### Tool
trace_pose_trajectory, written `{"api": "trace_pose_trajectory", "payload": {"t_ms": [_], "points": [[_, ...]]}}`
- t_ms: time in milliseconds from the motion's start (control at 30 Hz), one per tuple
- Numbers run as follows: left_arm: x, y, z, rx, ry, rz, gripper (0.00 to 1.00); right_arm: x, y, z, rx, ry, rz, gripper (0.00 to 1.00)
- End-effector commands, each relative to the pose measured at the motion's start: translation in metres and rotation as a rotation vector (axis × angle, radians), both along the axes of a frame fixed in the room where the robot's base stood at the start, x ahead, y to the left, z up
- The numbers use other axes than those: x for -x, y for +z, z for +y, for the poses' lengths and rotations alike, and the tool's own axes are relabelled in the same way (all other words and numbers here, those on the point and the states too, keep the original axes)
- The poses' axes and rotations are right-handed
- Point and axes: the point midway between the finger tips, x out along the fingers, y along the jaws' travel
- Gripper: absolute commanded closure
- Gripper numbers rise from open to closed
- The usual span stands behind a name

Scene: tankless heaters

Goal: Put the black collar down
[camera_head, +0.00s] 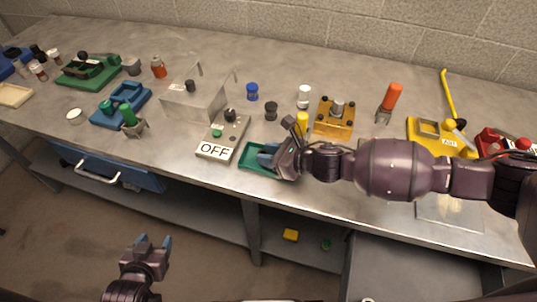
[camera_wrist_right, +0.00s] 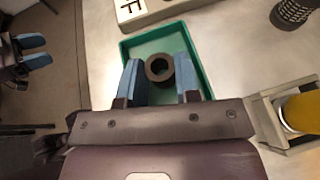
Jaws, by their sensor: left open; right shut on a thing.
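The black collar (camera_wrist_right: 149,70) is a dark ring with a round hole, seen from above in the right wrist view. It sits between the blue fingertips of my right gripper (camera_wrist_right: 158,75), which is shut on it. The green tray (camera_wrist_right: 135,47) lies under the collar and fingers; I cannot tell whether the collar touches its floor. In the head view my right gripper (camera_head: 269,155) is over the tray (camera_head: 247,157) at the bench's front edge, and the collar is hidden. My left gripper (camera_head: 153,240) is open and empty, low in front of the bench.
A grey box marked OFF (camera_head: 222,136) stands left of the tray. A dark knurled cylinder (camera_head: 271,111) and a yellow cylinder (camera_head: 302,122) stand behind it. A yellow block fixture (camera_head: 333,118) is to the right. A clear cover (camera_head: 195,97) stands farther back left.

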Motion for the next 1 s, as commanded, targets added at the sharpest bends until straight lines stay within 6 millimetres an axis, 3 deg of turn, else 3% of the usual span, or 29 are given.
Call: {"api": "trace_pose_trajectory", "payload": {"t_ms": [400,433,500,800,1000], "points": [[0.001,-0.003,0.000,0.000,0.000,0.003,0.44,0.000,-0.006,0.000,0.000,0.000,-0.001,0.97],[0.001,-0.003,0.000,0.000,0.000,0.004,0.44,0.000,-0.006,0.000,0.000,0.000,-0.001,0.68],[0.001,-0.003,0.000,0.000,0.000,0.004,0.44,0.000,-0.005,0.000,0.000,0.000,-0.001,0.59],[0.002,0.000,0.001,-0.001,0.001,0.005,0.44,0.000,0.000,0.000,0.000,0.001,-0.002,0.59],[0.002,0.000,0.001,-0.002,0.001,0.004,0.44,0.010,0.007,-0.019,0.002,0.000,-0.001,0.59]]}}
